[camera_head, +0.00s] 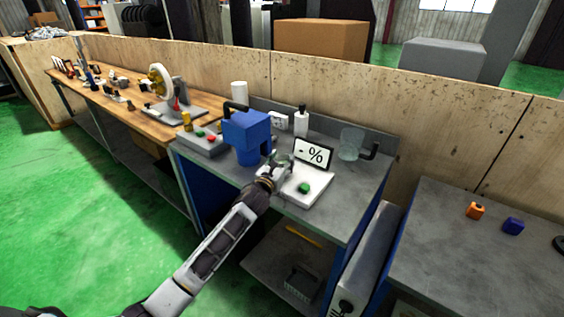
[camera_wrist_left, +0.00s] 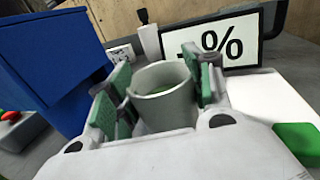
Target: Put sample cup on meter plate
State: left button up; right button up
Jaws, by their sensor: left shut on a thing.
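My left gripper (camera_head: 281,163) reaches over the workbench from the lower left. In the left wrist view, the left gripper (camera_wrist_left: 160,92) is shut on the pale grey sample cup (camera_wrist_left: 163,90), which sits upright between its green-padded fingers. The meter has a white plate (camera_head: 312,190) with a green button (camera_head: 304,187) and an upright display (camera_head: 314,152) showing "- %". The cup is at the plate's left back side, in front of the display. I cannot tell whether it touches the plate. My right gripper is not in view.
A blue machine (camera_head: 247,137) stands close to the left of the gripper. A white bottle (camera_head: 301,121) and a clear glass vessel (camera_head: 351,144) stand behind the meter. A grey table (camera_head: 450,235) with small orange and blue objects is at right.

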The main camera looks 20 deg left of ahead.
pick_arm(q)
jog(key=shift+f, duration=0.1)
jog(key=o, duration=1.1)
jog(key=shift+s, duration=0.1)
jog(key=s+a, duration=0.1)
jog(key=s, duration=1)
jog(key=shift+s, duration=0.4)
